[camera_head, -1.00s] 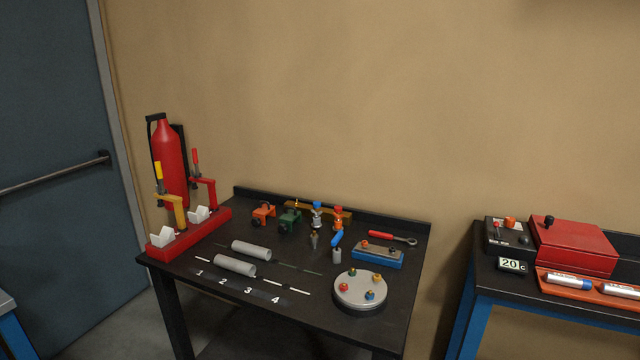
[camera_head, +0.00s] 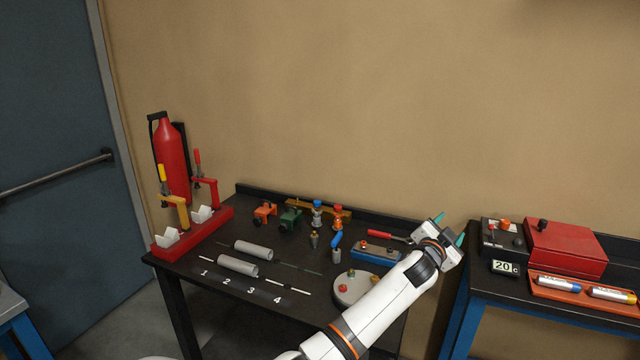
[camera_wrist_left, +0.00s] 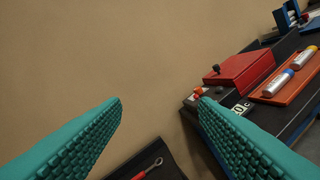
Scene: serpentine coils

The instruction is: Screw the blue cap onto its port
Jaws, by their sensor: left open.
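A round grey disc (camera_head: 346,297) sits at the front right of the black table. Red (camera_head: 342,288) and yellow-orange (camera_head: 351,273) pieces show on it. A small blue piece, possibly the blue cap, showed on the disc earlier; my arm now covers that part. I cannot tell which port belongs to it. My left gripper (camera_head: 449,229) is open and empty, past the table's right end, up and right of the disc. In the left wrist view its teal fingers (camera_wrist_left: 160,101) are spread wide, with nothing between them but wall. My right gripper is not in view.
A blue block (camera_head: 372,254) and a red-handled wrench (camera_head: 385,234) lie near my left gripper. Grey cylinders (camera_head: 238,266) and a red clamp stand (camera_head: 190,238) are further left. A second bench at right holds a red box (camera_head: 566,247) and an orange tray (camera_head: 585,291).

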